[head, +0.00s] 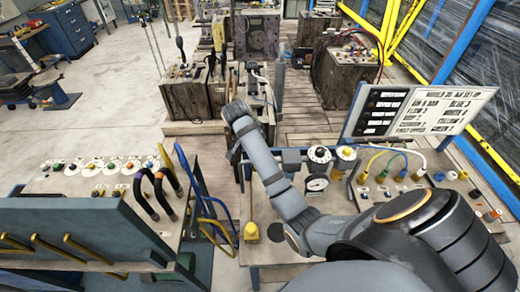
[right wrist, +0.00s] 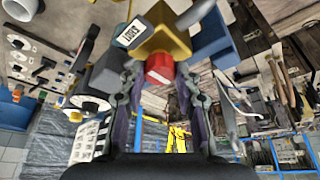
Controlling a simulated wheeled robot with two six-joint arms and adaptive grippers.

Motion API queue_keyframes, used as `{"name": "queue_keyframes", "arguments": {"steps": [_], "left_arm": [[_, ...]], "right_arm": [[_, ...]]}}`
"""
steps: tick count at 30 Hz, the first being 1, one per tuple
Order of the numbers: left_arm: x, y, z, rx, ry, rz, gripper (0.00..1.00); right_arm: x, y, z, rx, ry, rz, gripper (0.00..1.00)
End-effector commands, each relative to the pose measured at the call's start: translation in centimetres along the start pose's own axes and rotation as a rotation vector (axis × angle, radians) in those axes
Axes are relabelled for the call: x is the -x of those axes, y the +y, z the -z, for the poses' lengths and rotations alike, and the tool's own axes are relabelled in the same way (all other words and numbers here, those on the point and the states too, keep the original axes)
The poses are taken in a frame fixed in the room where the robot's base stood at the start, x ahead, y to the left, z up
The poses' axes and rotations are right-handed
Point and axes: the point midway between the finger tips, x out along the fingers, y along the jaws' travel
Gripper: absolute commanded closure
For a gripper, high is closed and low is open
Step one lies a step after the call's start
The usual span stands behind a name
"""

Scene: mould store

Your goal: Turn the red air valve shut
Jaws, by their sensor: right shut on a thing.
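The red air valve knob (right wrist: 160,68) shows in the right wrist view, in front of a yellow-brown valve body (right wrist: 166,32). My right gripper (right wrist: 160,82) has its two fingers on either side of the red knob and is shut on it. A small white label with black print (right wrist: 131,33) is beside the valve body. In the head view my right arm reaches from the lower right up to the middle, and its gripper and the red knob are hidden there. My left gripper shows in neither view.
A bench with a gauge (head: 317,184), hoses and a label board (head: 420,111) is at the right. A hose panel (head: 110,165) with several coloured fittings is at the left. Wooden-sided moulds (head: 190,93) stand behind. Open floor lies at the upper left.

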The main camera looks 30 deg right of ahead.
Motion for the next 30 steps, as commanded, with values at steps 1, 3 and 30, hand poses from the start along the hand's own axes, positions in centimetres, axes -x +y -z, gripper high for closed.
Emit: {"name": "queue_keyframes", "arguments": {"steps": [1,3,30], "left_arm": [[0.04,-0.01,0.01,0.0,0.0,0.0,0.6],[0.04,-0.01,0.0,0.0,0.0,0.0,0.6],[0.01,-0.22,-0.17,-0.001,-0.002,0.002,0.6]], "right_arm": [[0.25,-0.17,0.24,-0.01,0.005,0.004,0.99],[0.26,-0.17,0.24,-0.017,0.005,0.002,0.99],[0.07,-0.05,0.06,-0.018,0.001,-0.005,0.45]]}}
